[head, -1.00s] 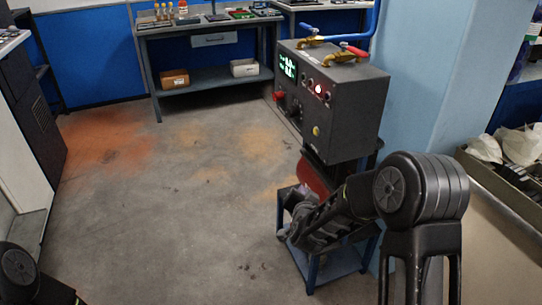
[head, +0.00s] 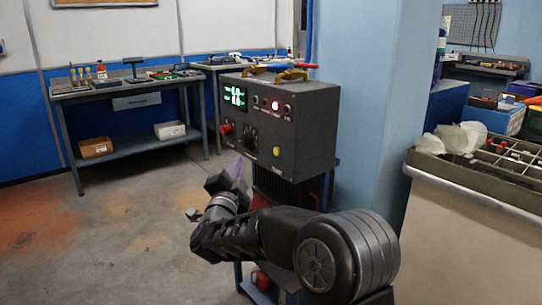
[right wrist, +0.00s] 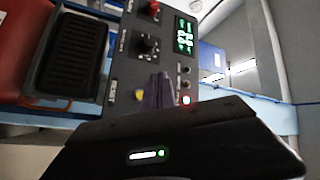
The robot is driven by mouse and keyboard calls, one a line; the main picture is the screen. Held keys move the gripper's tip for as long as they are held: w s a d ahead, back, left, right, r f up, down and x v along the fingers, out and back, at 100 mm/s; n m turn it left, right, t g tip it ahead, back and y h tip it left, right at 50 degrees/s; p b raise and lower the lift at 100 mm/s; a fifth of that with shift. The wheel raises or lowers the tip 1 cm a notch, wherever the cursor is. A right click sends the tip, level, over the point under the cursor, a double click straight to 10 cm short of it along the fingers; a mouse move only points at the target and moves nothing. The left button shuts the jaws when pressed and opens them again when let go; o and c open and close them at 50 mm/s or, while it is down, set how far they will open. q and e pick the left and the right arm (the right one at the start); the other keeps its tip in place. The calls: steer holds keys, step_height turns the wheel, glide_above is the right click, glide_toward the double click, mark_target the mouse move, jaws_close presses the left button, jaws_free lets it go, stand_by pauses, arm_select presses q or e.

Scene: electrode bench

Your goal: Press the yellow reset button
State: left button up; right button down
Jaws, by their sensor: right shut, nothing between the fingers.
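The yellow reset button (head: 277,151) is on the lower right of the front panel of a dark control box (head: 315,130). In the right wrist view the yellow button (right wrist: 139,95) shows just left of the fingers, partly beside them. My right gripper (head: 238,168) is in front of the box, below and left of the button in the head view. Its purple-grey fingers (right wrist: 159,90) are shut and empty, pointing toward the panel. I cannot tell the gap to the panel. My left gripper is not in view.
The panel also has a green display (head: 237,97), a red knob (head: 226,129), a black dial (head: 249,138) and a lit red lamp (head: 275,105). A blue pillar (head: 365,100) stands right of the box. A workbench (head: 130,150) is at the back left.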

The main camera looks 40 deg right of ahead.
mark_target(276, 152)
steer(key=shift+d, duration=0.15)
steer(key=d, duration=0.8)
steer(key=shift+d, duration=0.25)
steer(key=shift+s, duration=0.1)
steer(key=shift+f, duration=0.1)
stand_by(1.7)
steer(key=shift+d+b, duration=0.4)
steer(key=shift+b, duration=0.1)
